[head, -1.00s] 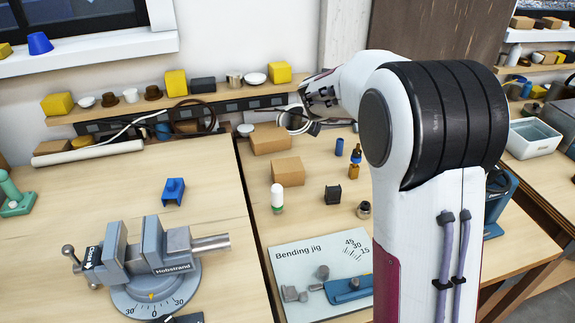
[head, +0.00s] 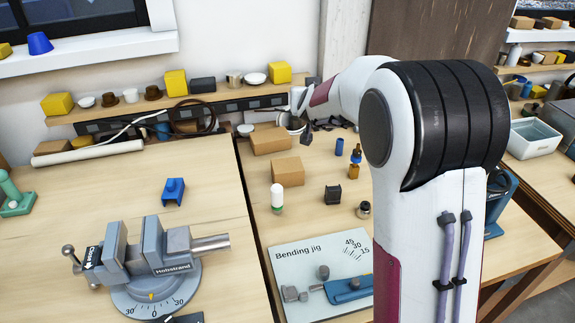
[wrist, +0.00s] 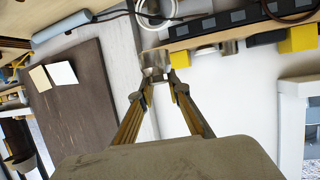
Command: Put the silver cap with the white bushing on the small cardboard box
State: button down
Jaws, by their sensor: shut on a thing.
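My gripper (wrist: 160,82) is shut on a silver cap (wrist: 154,62), which shows between its fingertips in the wrist view. No white bushing can be made out on it. In the head view my gripper (head: 305,118) is at the back of the bench, in front of the shelf and above the cable coil, partly blurred into its surroundings. Two cardboard boxes stand on the bench: a rear one (head: 270,140) and a nearer, slightly smaller-looking one (head: 287,171). The tops of both are bare, and my gripper is behind and to the right of them.
The shelf (head: 215,98) holds yellow blocks, dishes and another silver cup (head: 234,79). A white cable coil (wrist: 155,12) hangs near it. A white-green bottle (head: 277,197), black block (head: 333,194) and bending jig plate (head: 300,260) are in front. A vise (head: 150,260) stands left.

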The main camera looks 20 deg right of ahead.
jog(key=shift+a+f+n+y, duration=0.7)
jog(key=shift+a+f, duration=0.1)
jog(key=shift+a, duration=0.45)
jog(key=n+y, duration=0.1)
jog(key=y, duration=0.1)
send_over(287, 164)
notch_tip(287, 164, down, 5)
jog(key=shift+r, duration=0.15)
jog(key=shift+h, duration=0.3)
jog(key=shift+f, duration=3.15)
jog(key=shift+f, duration=1.85)
jog(key=shift+f, duration=0.1)
